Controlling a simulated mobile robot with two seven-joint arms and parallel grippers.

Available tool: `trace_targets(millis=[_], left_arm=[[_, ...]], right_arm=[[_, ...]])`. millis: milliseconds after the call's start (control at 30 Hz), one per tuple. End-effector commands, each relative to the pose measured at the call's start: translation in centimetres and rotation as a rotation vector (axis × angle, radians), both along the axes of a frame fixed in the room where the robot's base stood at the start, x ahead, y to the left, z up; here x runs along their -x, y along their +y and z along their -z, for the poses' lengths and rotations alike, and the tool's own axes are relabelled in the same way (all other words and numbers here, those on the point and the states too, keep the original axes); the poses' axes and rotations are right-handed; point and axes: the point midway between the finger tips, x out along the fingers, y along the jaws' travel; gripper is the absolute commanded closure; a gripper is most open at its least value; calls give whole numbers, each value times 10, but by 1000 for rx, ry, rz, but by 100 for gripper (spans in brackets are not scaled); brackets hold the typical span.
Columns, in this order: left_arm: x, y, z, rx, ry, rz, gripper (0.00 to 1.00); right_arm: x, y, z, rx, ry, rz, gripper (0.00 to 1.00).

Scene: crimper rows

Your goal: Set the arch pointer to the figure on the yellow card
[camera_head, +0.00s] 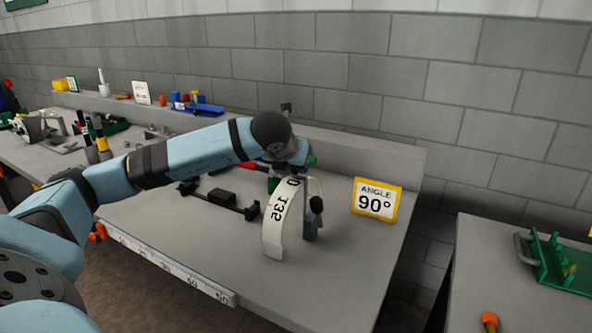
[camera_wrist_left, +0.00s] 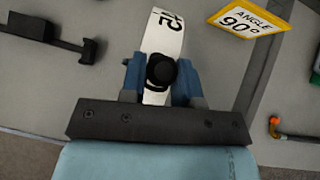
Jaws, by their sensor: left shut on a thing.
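The yellow-edged card (camera_head: 376,200) stands right of the arch and reads ANGLE 90°. It also shows in the left wrist view (camera_wrist_left: 246,17). The white arch scale (camera_head: 273,232) curves down toward the bench front, with a reversed 135 on it. Its numbered end shows in the left wrist view (camera_wrist_left: 164,36). My left gripper (camera_wrist_left: 160,73) is shut on a round black knob (camera_wrist_left: 161,70) at the arch. In the head view my arm hides the fingertips. A black-topped grey post (camera_head: 316,206) stands at the arch's right side. The pointer's reading is hidden. My right gripper is out of view.
A black bar fixture (camera_head: 222,200) lies left of the arch. A ruler strip (camera_head: 170,264) runs along the bench front edge. A gap separates this bench from another at right, holding a green fixture (camera_head: 560,265). The bench front right is clear.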

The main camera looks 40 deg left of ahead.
Motion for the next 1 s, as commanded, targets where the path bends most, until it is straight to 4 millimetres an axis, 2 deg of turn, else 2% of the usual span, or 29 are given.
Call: trace_targets(millis=[467,500,567,600,867,1000], left_arm=[[1,0,0,-1,-9,-2,100],[1,0,0,-1,-9,-2,62],[1,0,0,-1,-9,-2,48],[1,0,0,-1,-9,-2,45],[2,0,-1,-2,-9,-1,45],[9,-3,-10,-2,-10,-1,45]], right_arm=[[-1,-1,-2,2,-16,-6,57],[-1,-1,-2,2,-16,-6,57],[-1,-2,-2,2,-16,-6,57],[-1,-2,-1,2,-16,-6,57],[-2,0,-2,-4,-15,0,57],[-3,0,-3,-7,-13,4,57]])
